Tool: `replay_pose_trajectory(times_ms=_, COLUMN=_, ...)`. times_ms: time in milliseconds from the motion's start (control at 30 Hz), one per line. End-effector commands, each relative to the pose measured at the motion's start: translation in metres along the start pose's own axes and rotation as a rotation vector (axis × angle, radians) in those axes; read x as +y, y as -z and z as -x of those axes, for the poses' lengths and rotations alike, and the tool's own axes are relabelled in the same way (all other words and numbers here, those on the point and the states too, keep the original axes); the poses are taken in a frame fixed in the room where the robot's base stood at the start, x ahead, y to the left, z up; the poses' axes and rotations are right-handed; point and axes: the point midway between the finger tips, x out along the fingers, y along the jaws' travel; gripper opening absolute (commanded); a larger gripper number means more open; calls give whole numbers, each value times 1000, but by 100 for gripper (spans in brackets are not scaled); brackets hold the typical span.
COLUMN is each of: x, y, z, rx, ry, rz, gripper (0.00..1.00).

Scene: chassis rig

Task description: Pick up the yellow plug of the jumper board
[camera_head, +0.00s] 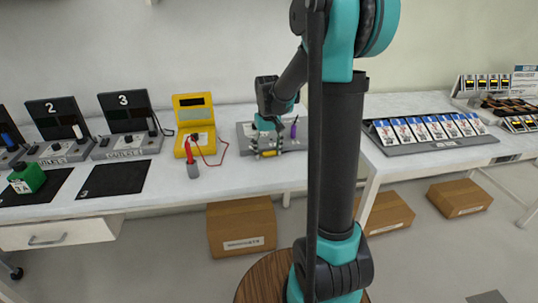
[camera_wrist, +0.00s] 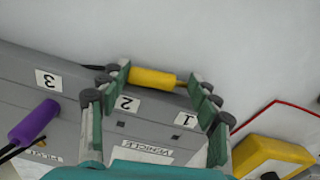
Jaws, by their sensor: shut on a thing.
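The yellow plug (camera_wrist: 152,78) is between the fingertips of my gripper (camera_wrist: 160,80) in the wrist view, lying crosswise, and my gripper is shut on it. In the head view my gripper (camera_head: 267,146) is low over the jumper board, with the yellow plug (camera_head: 268,153) between its fingers. The grey jumper board (camera_head: 245,129) lies on the bench; the wrist view shows it (camera_wrist: 60,95) with labels 1, 2 and 3. A purple plug (camera_head: 294,130) is on the board and also shows in the wrist view (camera_wrist: 33,122). I cannot tell whether the yellow plug touches the board.
A yellow multimeter (camera_head: 193,105) with red leads stands left of the board. Outlet units 2 (camera_head: 58,150) and 3 (camera_head: 128,143) are farther left, with a green block (camera_head: 27,179). A rack of cards (camera_head: 440,146) is on the right bench. Cardboard boxes (camera_head: 241,222) are below.

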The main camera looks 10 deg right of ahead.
Motion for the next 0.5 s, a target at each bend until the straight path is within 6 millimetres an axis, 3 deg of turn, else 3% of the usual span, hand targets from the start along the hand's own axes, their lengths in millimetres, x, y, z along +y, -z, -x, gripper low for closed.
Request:
replay_pose_trajectory(times_ms=267, x=0, y=0, z=4, rx=0, ry=0, rz=0, gripper=39)
replay_pose_trajectory(times_ms=500, x=0, y=0, z=30, rx=0, ry=0, rz=0, gripper=39)
